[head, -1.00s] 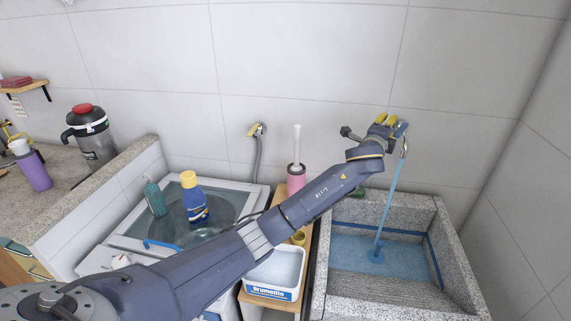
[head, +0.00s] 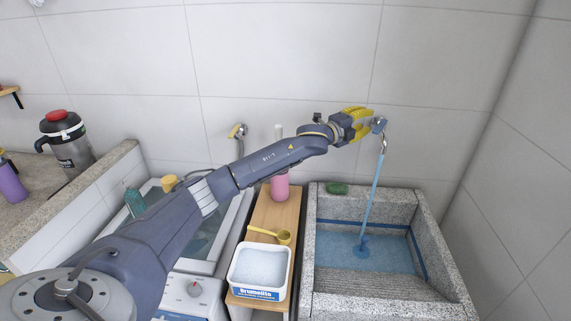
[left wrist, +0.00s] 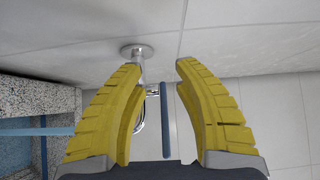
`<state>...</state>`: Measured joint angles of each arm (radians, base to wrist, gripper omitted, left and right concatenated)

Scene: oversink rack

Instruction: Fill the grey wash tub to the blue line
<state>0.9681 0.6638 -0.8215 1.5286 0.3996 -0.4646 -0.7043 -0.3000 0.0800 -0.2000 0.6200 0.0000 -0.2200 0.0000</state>
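The grey wash tub (head: 437,247) is a speckled stone basin at the right of the head view. A blue line (head: 417,254) runs around its inner walls. Blue water (head: 385,257) lies in it, its surface a little below the line at the back wall. A stream (head: 372,200) falls from the wall tap (head: 383,146) into the tub. My left gripper (head: 369,117) is beside the tap. In the left wrist view its yellow fingers (left wrist: 158,78) are wide apart, with the chrome tap and a blue bar (left wrist: 167,120) showing between them. My right gripper is out of view.
A white tub of powder (head: 260,266) and a yellow scoop (head: 283,238) rest on a wooden stand left of the wash tub. A pink bottle (head: 280,188) stands behind them. A green item (head: 337,188) lies on the tub's back rim. My left arm crosses above the washer.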

